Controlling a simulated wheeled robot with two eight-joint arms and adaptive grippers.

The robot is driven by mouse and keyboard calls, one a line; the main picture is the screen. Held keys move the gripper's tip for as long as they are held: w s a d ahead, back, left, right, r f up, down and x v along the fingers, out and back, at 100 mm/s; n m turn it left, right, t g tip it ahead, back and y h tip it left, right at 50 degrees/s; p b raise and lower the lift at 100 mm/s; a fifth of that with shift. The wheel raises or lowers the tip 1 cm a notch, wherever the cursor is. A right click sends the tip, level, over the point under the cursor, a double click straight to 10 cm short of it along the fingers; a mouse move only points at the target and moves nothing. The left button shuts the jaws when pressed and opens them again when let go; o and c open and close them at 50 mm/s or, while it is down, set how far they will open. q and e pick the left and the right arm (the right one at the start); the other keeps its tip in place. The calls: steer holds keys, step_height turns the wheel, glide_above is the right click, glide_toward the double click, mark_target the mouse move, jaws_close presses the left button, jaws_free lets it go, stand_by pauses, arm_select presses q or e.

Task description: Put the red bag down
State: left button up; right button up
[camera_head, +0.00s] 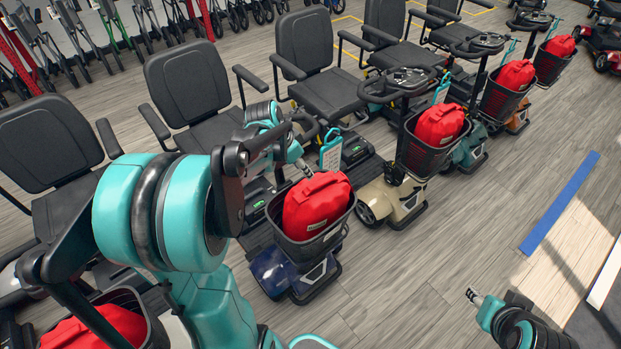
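A red bag (316,203) sits in the black front basket (312,247) of a dark blue scooter near the centre, its top above the rim. My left arm comes in from the left, and its gripper (305,169) is at the bag's upper left edge. Its fingers are small and partly hidden, so I cannot tell whether they grip the bag. My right gripper (473,296) is low at the right over the floor, away from any bag, with nothing visible in it. Whether its fingers are apart is unclear.
More scooters with red bags in baskets stand in a row toward the upper right, the nearest bag (439,125) on a beige scooter. Another red bag (97,328) is at bottom left, partly cut off. The grey wood floor at centre right is clear, with a blue strip (560,203).

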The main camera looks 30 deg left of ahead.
arm_select(q)
steer(key=s+d+r+n+t, duration=0.1)
steer(key=s+d+r+n, duration=0.1)
steer(key=s+d, duration=0.5)
steer(key=s+d+r+n+t+y, duration=0.1)
steer(key=s+d+r+n+t, duration=0.1)
steer(key=s+d, duration=0.5)
steer(key=d+r, duration=0.1)
steer(key=d, duration=0.2)
steer(key=shift+s+y, duration=0.3)
steer(key=shift+c, duration=0.6)
steer(key=shift+a, duration=0.2)
